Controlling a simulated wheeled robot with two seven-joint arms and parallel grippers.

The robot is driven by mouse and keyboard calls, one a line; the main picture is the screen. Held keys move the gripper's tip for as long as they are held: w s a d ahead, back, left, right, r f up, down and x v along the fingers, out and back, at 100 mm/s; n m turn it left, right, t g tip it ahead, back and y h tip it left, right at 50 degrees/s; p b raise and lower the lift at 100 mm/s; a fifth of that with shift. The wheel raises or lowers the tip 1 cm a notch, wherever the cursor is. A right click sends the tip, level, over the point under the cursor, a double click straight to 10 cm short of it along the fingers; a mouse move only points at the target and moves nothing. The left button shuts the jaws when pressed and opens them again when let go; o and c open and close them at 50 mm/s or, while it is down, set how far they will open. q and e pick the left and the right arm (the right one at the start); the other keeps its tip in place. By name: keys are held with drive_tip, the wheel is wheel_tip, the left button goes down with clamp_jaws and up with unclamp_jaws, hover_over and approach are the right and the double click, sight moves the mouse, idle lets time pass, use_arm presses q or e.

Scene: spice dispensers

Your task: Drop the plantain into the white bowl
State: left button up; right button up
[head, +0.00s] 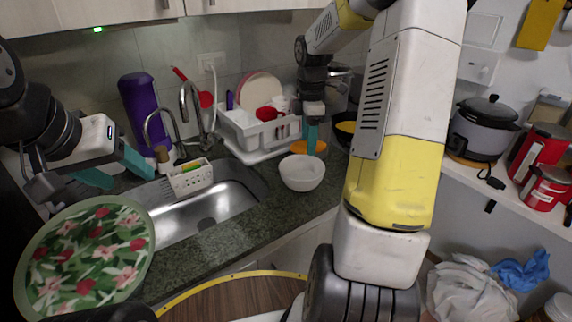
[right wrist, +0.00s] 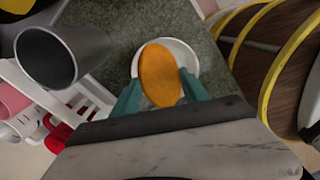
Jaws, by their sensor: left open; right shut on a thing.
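The plantain (right wrist: 160,75) is an orange, rounded piece held between the teal fingers of my right gripper (right wrist: 160,90). In the head view, the plantain (head: 300,147) shows as an orange sliver beside the right gripper (head: 312,138). The white bowl (head: 302,174) stands on the dark counter, just in front of and below that gripper. In the right wrist view, the bowl's white rim (right wrist: 188,50) shows behind the plantain, which hides much of it. My left gripper (head: 116,170) is open and empty, left of the sink.
A white dish rack (head: 250,135) with dishes stands behind the bowl. A dark pan (head: 340,130) is close to its right. The sink (head: 205,210) lies left of the bowl. A grey cup (right wrist: 65,55) shows in the right wrist view. A floral tray (head: 85,255) is at front left.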

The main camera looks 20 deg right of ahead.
drive_tip(key=shift+f, duration=0.25)
drive_tip(key=o, duration=1.5)
drive_tip(key=shift+r, duration=0.1)
wheel_tip(320, 180, up, 8)
drive_tip(key=shift+f, duration=0.2)
drive_tip(key=shift+s, duration=0.1)
drive_tip(key=s+a+r+m+t, duration=0.1)
drive_tip(key=s+a+m+t, duration=0.1)
drive_tip(key=s+a+m, duration=0.2)
drive_tip(key=s+a+r+m+t+y, duration=0.1)
drive_tip(key=s+a+m, duration=0.3)
drive_tip(key=s, duration=0.6)
drive_tip(key=s+a+r+m+t+y, duration=0.1)
drive_tip(key=s+a+r+m+t, duration=0.2)
drive_tip(key=s+m, duration=0.5)
drive_tip(key=shift+a+r, duration=0.1)
drive_tip(key=shift+a, duration=0.6)
